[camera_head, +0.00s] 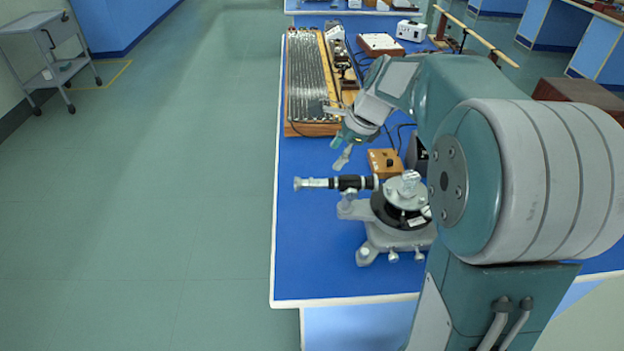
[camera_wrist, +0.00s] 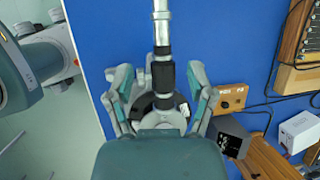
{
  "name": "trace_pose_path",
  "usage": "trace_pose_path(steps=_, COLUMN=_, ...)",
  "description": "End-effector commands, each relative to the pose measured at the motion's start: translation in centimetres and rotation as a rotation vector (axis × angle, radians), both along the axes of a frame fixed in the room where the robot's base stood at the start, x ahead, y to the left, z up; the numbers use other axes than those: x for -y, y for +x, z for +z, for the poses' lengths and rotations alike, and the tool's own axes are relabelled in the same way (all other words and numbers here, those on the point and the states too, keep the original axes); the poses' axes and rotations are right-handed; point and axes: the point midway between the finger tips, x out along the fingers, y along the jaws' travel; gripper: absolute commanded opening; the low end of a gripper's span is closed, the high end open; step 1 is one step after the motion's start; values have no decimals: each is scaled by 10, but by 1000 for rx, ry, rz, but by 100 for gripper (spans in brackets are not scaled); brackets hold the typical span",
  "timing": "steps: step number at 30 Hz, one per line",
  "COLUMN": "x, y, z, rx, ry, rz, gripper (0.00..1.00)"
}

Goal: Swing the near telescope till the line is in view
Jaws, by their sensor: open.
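The near spectrometer (camera_head: 385,240) stands on the blue bench top. Its telescope (camera_head: 350,183), a silver and black tube, points left toward the bench edge. In the wrist view the telescope (camera_wrist: 163,35) runs down the picture between my two fingers. My gripper (camera_head: 343,158) is open and empty, just above and beyond the telescope in the head view; the wrist view shows the fingers (camera_wrist: 160,80) spread on both sides of the tube. I cannot tell how high they are over it. The spectrometer's right side is hidden by my arm, and the wrist view partly hides its centre.
A wooden box with a black knob (camera_head: 385,162) sits just behind the spectrometer. A long grooved board (camera_head: 308,80) lies farther back, with cables and instruments beside it. A white box (camera_head: 411,30) stands at the back. The floor left of the bench is clear up to a trolley (camera_head: 45,50).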

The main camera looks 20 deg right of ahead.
Motion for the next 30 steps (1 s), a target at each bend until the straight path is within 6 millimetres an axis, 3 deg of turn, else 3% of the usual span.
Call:
trace_pose_path(steps=5, x=0, y=4, z=-21, rx=-6, ry=6, rz=-1, gripper=70)
trace_pose_path(steps=18, x=-35, y=20, z=-88, rx=-2, ry=-4, rz=1, gripper=70)
trace_pose_path(steps=30, x=-33, y=23, z=-98, rx=0, ry=0, rz=0, gripper=70)
